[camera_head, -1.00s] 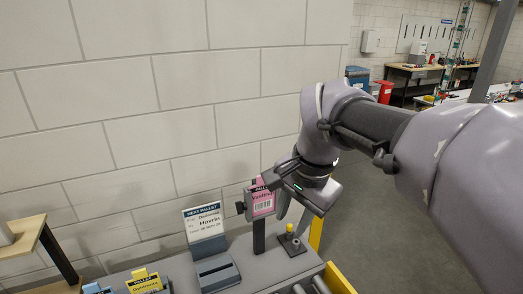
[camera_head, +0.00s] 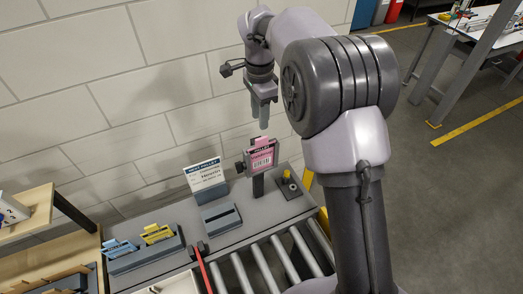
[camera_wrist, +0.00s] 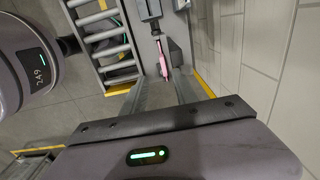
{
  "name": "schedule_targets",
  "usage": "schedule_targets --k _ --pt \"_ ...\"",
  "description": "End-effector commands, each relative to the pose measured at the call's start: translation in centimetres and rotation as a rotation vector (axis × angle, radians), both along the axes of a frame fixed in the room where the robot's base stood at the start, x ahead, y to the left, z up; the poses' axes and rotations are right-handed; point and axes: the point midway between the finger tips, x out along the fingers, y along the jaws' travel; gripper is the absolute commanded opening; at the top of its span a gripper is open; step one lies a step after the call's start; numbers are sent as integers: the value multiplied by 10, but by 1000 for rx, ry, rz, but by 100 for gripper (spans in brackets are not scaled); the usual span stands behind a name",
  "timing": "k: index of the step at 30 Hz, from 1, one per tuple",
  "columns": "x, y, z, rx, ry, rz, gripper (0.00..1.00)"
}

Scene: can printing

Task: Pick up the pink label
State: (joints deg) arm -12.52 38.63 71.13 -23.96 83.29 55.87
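The pink label (camera_head: 263,156) stands upright in a dark clamp on a short black post at the back of the grey bench, by the wall. My gripper (camera_head: 262,118) points down above the label, with a gap between its tips and the label's top. In the wrist view the two fingers (camera_wrist: 160,92) are spread apart with nothing between them. The label shows there as a thin pink edge (camera_wrist: 163,62) beyond the fingertips, seen from above.
A white pallet sign (camera_head: 205,175) and a grey slotted block (camera_head: 221,217) stand left of the post. A rack with blue (camera_head: 120,249) and yellow (camera_head: 157,234) labels is further left. A yellow-topped peg (camera_head: 287,176) stands right. Rollers (camera_head: 262,268) run in front; the wall is close behind.

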Motion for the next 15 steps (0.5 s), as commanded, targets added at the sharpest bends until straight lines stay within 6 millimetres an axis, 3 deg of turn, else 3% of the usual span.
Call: schedule_targets --k 3,8,15 --pt "-1 -1 -31 -1 4 0 35" --pt "0 -1 -52 0 2 0 35" --pt "-1 -5 -95 -1 2 0 35"
